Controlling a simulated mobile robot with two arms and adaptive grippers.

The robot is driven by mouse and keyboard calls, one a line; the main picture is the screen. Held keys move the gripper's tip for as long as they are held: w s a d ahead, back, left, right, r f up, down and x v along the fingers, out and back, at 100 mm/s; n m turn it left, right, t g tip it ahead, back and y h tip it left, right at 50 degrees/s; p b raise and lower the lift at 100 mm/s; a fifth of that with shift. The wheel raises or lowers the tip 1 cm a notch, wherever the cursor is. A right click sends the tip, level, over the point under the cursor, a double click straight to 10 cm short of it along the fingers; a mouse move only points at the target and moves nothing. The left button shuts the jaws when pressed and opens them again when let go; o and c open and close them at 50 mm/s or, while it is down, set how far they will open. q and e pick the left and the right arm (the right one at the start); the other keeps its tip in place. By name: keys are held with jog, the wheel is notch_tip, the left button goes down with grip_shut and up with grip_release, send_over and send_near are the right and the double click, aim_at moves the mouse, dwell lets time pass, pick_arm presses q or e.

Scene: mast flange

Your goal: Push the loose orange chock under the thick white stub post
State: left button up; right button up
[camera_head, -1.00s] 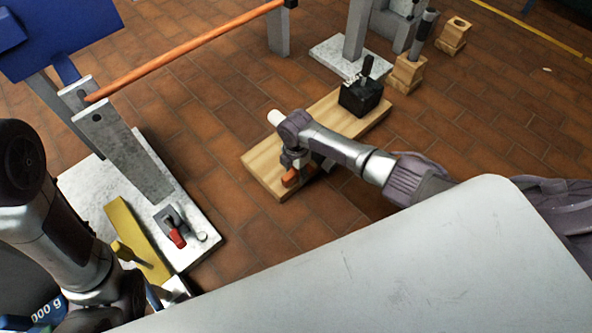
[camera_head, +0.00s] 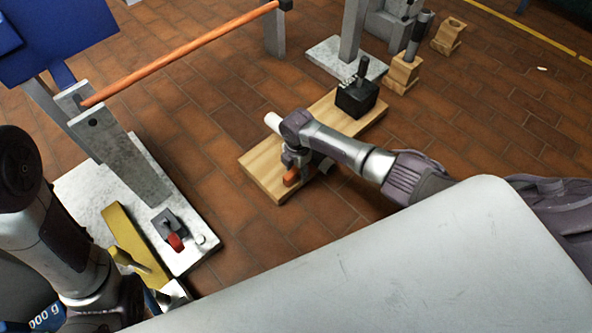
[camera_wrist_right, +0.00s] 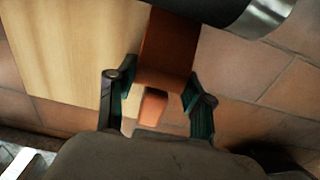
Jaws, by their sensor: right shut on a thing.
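The orange chock (camera_head: 291,177) is near the front edge of the pale wooden board (camera_head: 262,170). A white stub post (camera_head: 273,122) shows at the board's left side, beyond my right wrist, which hides its lower part. My right gripper (camera_head: 295,165) is low over the board. In the right wrist view, my right gripper (camera_wrist_right: 155,100) has a dark, green-padded finger on either side of the orange chock (camera_wrist_right: 165,50) and is shut on it. I cannot tell the gap between chock and post.
A black block (camera_head: 357,98) with a handle stands at the board's far end. A wooden block (camera_head: 403,75) stands behind. Brick floor right of the board is clear.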

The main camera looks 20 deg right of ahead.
jog(key=shift+w+d, duration=0.2)
jog(key=shift+d, duration=0.25)
jog(key=o, duration=1.3)
jog(key=shift+r, duration=0.1)
notch_tip(320, 180, up, 12)
jog(key=shift+f, duration=0.1)
